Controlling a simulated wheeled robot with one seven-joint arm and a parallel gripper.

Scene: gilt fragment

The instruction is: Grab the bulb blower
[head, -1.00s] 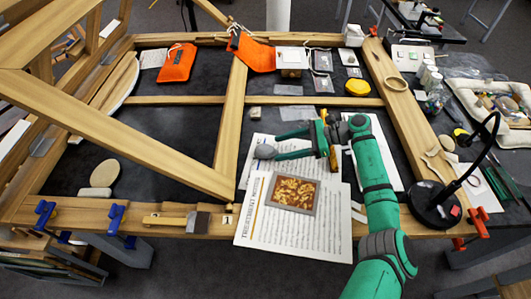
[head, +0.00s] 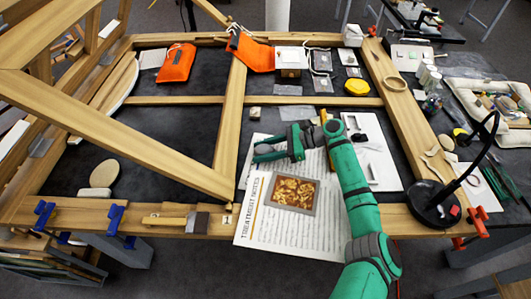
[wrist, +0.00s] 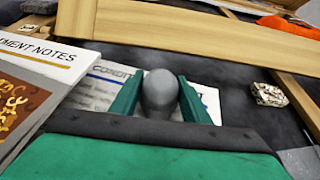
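The bulb blower (wrist: 160,92) is a grey rounded bulb in the middle of the wrist view, lying over a printed sheet. The bulb's far end and nozzle are hidden or cannot be made out.
A treatment notes sheet with a gilt picture (head: 293,195) lies just in front of my gripper. A wooden frame bar (head: 231,130) runs to the left. A small speckled fragment (wrist: 270,94) lies right of the bulb. A lamp (head: 440,200) stands at the right.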

